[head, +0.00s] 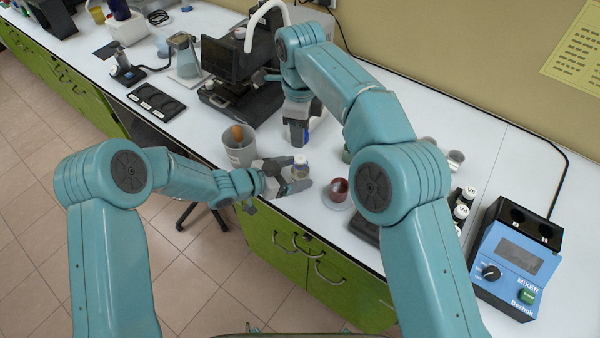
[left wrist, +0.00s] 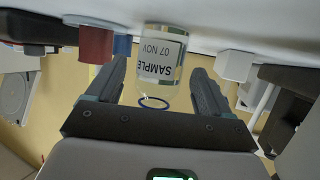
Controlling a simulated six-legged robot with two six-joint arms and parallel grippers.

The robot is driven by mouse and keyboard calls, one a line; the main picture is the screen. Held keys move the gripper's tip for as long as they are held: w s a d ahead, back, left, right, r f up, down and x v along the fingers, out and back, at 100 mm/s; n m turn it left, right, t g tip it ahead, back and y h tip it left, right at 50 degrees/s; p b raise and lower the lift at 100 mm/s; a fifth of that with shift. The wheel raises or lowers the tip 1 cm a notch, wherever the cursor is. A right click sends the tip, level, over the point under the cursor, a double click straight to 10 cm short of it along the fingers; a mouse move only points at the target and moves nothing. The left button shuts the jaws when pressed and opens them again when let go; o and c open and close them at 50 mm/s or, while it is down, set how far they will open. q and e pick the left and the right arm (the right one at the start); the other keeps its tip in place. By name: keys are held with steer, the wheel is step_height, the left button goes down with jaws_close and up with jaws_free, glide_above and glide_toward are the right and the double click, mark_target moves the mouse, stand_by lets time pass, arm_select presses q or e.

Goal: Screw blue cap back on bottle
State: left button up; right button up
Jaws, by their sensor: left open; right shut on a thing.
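The sample bottle (head: 301,168) is a small clear bottle standing on the white bench near its front edge. In the left wrist view the bottle (left wrist: 160,66) appears upside down, with a "SAMPLE 07 NOV" label, pale yellow liquid and a blue ring at its neck. My left gripper (head: 294,177) is open with its fingers on either side of the bottle; gaps show beside it. My right gripper (head: 298,133) is shut above the bench, behind the bottle. A bit of blue (head: 309,127), likely the blue cap, shows at its fingers, mostly hidden.
A grey beaker (head: 240,156) with a brown-topped thing stands left of the bottle. A dark red round thing (head: 338,186) sits on a pale dish to its right. A black machine (head: 236,64) stands behind.

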arm_select(q)
steer(key=shift+x, duration=1.05)
steer(key=shift+d, duration=0.1)
steer(key=c, duration=1.5)
arm_select(e)
steer(key=shift+f, duration=2.5)
steer(key=shift+f, duration=0.1)
steer(key=shift+f, duration=0.8)
arm_select(q)
jaws_close()
arm_select(e)
steer(key=shift+f, duration=0.55)
